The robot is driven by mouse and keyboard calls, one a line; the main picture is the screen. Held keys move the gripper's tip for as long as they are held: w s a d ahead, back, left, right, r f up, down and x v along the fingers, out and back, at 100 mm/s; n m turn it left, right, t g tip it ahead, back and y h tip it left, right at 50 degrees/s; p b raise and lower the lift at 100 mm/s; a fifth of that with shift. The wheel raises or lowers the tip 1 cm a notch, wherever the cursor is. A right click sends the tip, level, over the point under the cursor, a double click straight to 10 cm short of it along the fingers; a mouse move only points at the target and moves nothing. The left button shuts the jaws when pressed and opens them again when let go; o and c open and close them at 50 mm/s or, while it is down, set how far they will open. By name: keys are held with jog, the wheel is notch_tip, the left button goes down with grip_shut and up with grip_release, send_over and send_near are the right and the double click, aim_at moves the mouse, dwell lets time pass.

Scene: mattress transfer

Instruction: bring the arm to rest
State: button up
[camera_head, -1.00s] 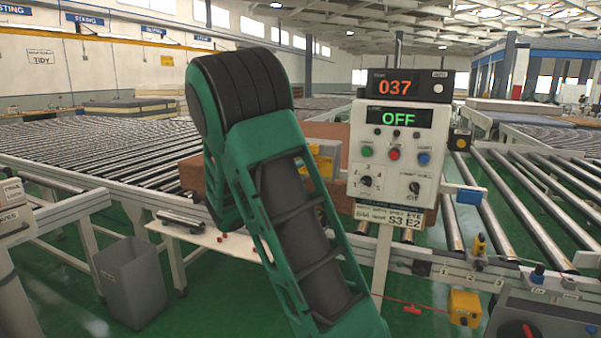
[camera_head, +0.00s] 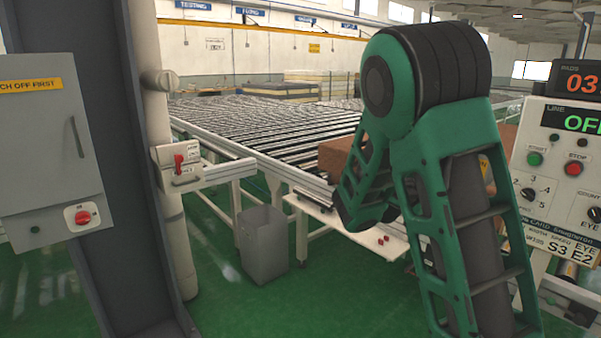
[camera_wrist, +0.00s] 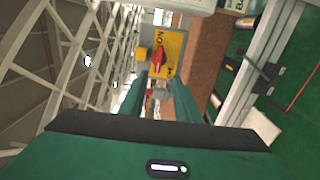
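My green arm stands raised and folded in the head view, with its black-banded elbow high and one section reaching down behind the other. My gripper is hidden there or too small to make out. In the wrist view, my gripper (camera_wrist: 160,82) shows two green fingers with a gap between them and nothing clearly held. Beyond the fingers is a yellow plate (camera_wrist: 172,45) with a red switch handle (camera_wrist: 158,58). I cannot tell whether the fingers touch anything.
A control panel (camera_head: 566,180) stands close right of my arm. At left are a grey cabinet (camera_head: 40,150) and a dark column (camera_head: 125,160). A grey bin (camera_head: 263,245) stands before the roller conveyor (camera_head: 285,130). A brown block (camera_head: 337,157) sits behind my arm.

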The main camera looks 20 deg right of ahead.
jog(key=s+f+m+g+y, duration=0.5)
jog(key=s+f+m+y, duration=0.3)
jog(key=s+f, duration=0.6)
jog(key=s+a+m+g+y, duration=0.1)
jog(key=s+a+m+y, duration=0.2)
jog(key=s+a+y, duration=0.5)
jog(key=s+a, duration=1)
jog(key=a, duration=0.1)
jog(key=shift+a+f+g+y, duration=0.15)
jog(key=shift+a+g+y, duration=0.05)
jog(key=shift+g+y, duration=0.2)
jog(key=shift+w+f, duration=0.25)
jog(key=shift+w, duration=0.3)
